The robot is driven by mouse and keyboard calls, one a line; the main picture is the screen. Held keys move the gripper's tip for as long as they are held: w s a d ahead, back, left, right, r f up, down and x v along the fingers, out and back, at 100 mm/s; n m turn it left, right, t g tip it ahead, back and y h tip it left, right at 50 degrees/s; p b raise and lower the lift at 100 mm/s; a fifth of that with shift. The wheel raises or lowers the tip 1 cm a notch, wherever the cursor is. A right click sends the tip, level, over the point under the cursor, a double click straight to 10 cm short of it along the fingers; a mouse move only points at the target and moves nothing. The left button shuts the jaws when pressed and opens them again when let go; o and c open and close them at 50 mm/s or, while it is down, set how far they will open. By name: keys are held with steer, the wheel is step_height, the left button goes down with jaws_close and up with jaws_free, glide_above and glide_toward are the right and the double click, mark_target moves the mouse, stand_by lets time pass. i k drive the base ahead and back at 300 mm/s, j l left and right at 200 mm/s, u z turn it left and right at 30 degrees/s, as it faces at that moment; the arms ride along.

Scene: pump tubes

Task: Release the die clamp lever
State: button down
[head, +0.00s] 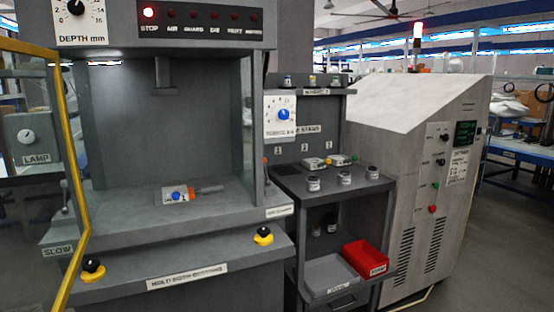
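A press with a grey frame fills the left half of the head view. On its bed (130,215) sits a small pale block with a blue knob (177,195) and a grey bar (209,189) beside it on the right. A small white label (279,211) sits at the bed's right front edge; its text is too small to read surely. A small orange-red knob (265,160) shows at the press's right side. A small lever (65,197) stands at the left, behind the clear guard. I cannot tell which part is the die clamp lever. My gripper is not in view.
The yellow-framed guard (76,150) stands swung out at the left. Two black-and-yellow buttons (93,269) (263,236) sit on the front ledge. A shelf stand with jars (313,184), a red bin (366,258) and a grey bin (330,274) stands right, beside a grey control cabinet (400,150).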

mark_target(268, 182)
steer(key=i+l, duration=0.25)
steer(key=l, duration=0.15)
steer(key=i+l+u, duration=0.1)
steer(key=i+l, duration=0.4)
steer(key=l, duration=0.25)
steer(key=i+l+u, duration=0.1)
steer(key=i+l, duration=0.15)
steer(key=l, duration=0.2)
steer(key=i+l, duration=0.2)
steer(key=l, duration=0.2)
steer(key=i+l, duration=0.25)
steer(key=l, duration=0.15)
steer(key=i+j, duration=0.1)
steer(key=j, duration=0.25)
steer(key=i+j, duration=0.1)
steer(key=j, duration=0.2)
steer(key=j+u, duration=0.05)
